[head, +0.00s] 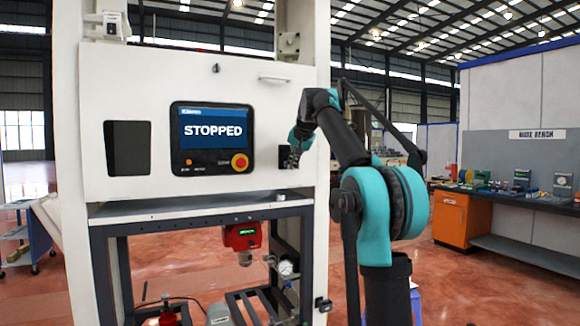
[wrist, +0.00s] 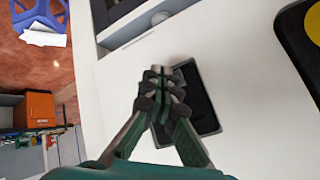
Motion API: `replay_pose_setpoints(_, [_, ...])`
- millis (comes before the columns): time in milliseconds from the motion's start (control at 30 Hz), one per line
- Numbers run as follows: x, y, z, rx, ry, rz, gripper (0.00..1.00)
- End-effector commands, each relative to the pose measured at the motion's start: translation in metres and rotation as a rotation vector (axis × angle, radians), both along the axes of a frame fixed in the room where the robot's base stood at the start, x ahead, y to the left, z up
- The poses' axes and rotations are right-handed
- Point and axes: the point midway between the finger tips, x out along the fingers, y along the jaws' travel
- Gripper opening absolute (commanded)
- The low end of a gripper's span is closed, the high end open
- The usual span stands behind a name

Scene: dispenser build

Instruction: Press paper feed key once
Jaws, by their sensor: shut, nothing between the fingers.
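My gripper (head: 291,157) is shut and empty in front of the white machine face, just right of the black control panel (head: 179,148). In the wrist view my gripper (wrist: 163,74) is in front of a dark rectangular plate or recess (wrist: 203,110) and hides part of it. Whether the fingertips touch it cannot be told. No key marked paper feed can be made out in either view. The control panel has a screen (head: 213,128) reading STOPPED, with a small orange button (head: 189,160) below it.
A red knob on a yellow ring (head: 240,162) is at the panel's lower right. A dark window (head: 129,148) is on the left of the machine face. A shelf ledge (head: 190,208) juts out below. An orange-sided workbench (head: 463,221) stands off to the right.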

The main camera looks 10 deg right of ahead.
Motion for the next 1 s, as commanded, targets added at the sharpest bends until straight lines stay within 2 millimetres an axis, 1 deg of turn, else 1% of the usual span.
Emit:
replay_pose_setpoints(567, [0.003,0.001,0.0,0.0,-0.001,0.0,0.0])
replay_pose_setpoints(1000, [-0.013,-0.005,0.0,0.0,-0.001,-0.001,0.0])
